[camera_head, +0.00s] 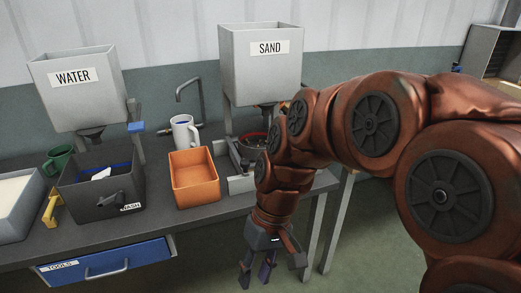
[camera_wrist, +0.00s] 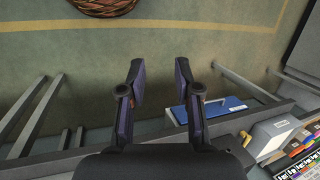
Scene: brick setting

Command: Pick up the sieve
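A round dark pan with a reddish rim (camera_head: 252,140), which may be the sieve, sits under the sand hopper (camera_head: 262,68) on the bench. My arm partly covers it, so I cannot tell its full shape. My gripper (camera_head: 270,268) hangs in front of the bench edge, below bench-top height, pointing down. In the wrist view my gripper (camera_wrist: 160,78) has its fingers apart with nothing between them. The pan is not recognisable in the wrist view.
On the bench are an orange bin (camera_head: 194,178), a white mug (camera_head: 184,132), a dark wash basin (camera_head: 100,190), a green mug (camera_head: 58,158) and a water hopper (camera_head: 78,88). A blue tools drawer (camera_head: 105,262) is below. A round brown woven object (camera_wrist: 103,6) lies on the floor.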

